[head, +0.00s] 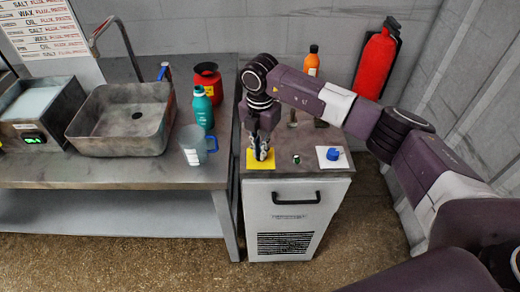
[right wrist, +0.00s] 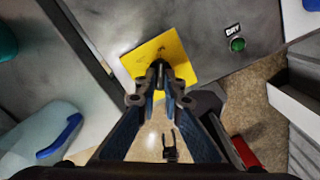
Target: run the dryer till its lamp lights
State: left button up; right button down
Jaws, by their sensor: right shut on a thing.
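The dryer is a white cabinet (head: 262,221) with a grey top, a black handle and a vent grille on its front. On its top is a yellow plate (head: 250,165), also in the right wrist view (right wrist: 184,60). My right gripper (head: 262,151) points down at this plate, its fingers shut on a small dark switch lever (right wrist: 158,68) that the fingertips mostly hide. A small green lamp (head: 296,159) sits to the right of the plate. In the right wrist view the lamp (right wrist: 237,44) is green beside a "DRY" label; whether it glows is unclear. My left gripper is out of view.
A white plate with a blue knob (head: 333,154) is at the top's right. An orange bottle (head: 312,61) stands behind, near a red extinguisher (head: 375,63). The left bench holds a sink (head: 121,118), teal bottle (head: 203,108), red tin (head: 208,80) and clear jug (head: 192,146).

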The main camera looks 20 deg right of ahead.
jog(key=c, duration=2.1)
grip_release()
jog(key=shift+r, duration=0.1)
notch_tip(320, 180, up, 12)
jog(key=shift+f, duration=0.1)
